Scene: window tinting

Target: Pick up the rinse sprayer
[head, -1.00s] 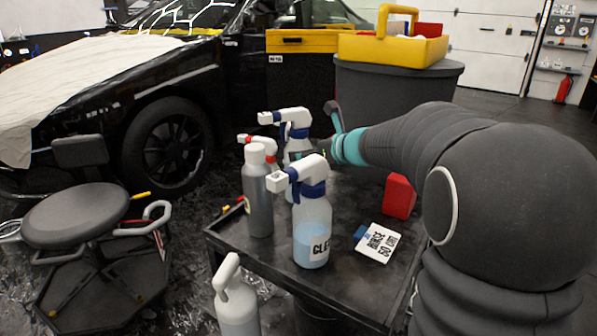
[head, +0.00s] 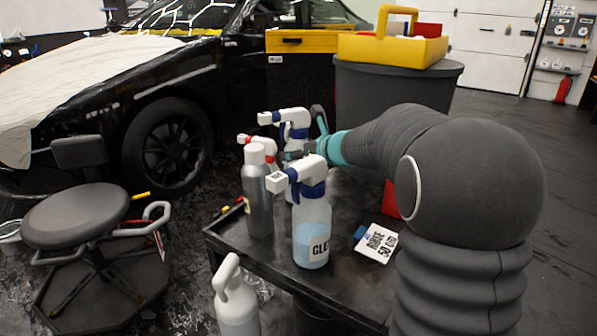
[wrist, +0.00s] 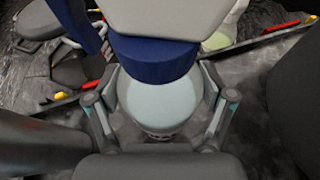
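A sprayer with a white head and blue collar (head: 292,117) stands at the back of the dark cart; its lower body is partly hidden. My gripper (head: 308,140) is at this rear sprayer. In the wrist view, the open fingers (wrist: 160,100) stand on either side of its pale bottle (wrist: 160,104), below the blue collar; I cannot tell whether they touch it. A card reading "RINSE" (head: 377,242) lies on the cart. A similar blue-collared sprayer with pale blue liquid and a partly readable label (head: 312,232) stands in front.
A red object (head: 389,199) is partly hidden behind my arm. Another white bottle (head: 238,305) is low at the front. A stool (head: 75,215) and the car (head: 235,75) are left.

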